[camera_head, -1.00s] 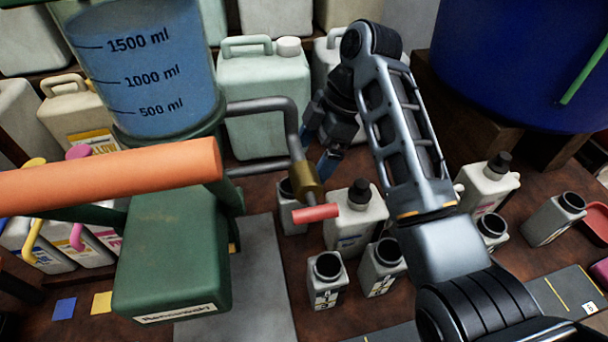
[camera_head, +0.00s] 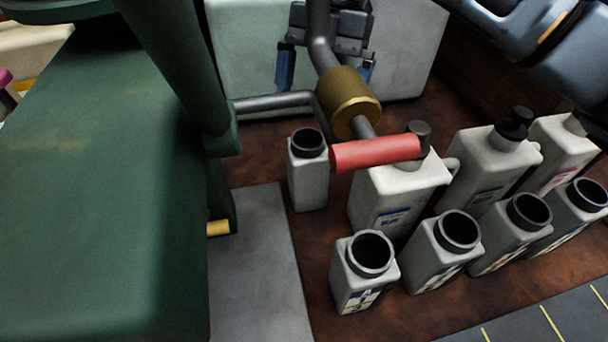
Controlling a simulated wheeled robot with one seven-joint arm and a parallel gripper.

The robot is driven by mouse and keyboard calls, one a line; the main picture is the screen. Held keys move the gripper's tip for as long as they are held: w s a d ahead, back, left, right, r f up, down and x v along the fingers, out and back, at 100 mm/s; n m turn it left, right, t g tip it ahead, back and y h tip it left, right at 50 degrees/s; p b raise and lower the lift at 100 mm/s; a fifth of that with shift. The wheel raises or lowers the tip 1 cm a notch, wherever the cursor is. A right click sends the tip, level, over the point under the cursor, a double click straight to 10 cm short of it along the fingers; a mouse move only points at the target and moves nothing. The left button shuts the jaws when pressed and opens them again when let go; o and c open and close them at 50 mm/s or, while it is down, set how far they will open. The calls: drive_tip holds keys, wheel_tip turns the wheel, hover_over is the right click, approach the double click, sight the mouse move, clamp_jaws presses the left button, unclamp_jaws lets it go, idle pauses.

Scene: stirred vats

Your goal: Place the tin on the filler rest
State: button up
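Several pale square tins with open black necks stand on the brown bench. One tin (camera_head: 308,180) stands alone by the grey plate (camera_head: 255,265), below the filler spout's pipes. I cannot tell which tin is meant, or whether the grey plate is the filler rest. My gripper (camera_head: 325,75) is behind the spout pipe, above and beyond the lone tin. Its two blue fingers point down and stand wide apart. No tin shows between them, though the pipe and brass valve hide part of that gap.
The brass valve (camera_head: 346,100) with its red handle (camera_head: 375,153) juts out above the tins. Capped white bottles (camera_head: 393,195) stand behind the row of open tins (camera_head: 365,275). A green housing (camera_head: 90,190) fills the left. A pale canister (camera_head: 415,60) stands behind my gripper.

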sight(311, 134)
drive_tip(key=shift+x, duration=3.8)
drive_tip(key=shift+r, duration=0.1)
drive_tip(key=c, duration=1.3)
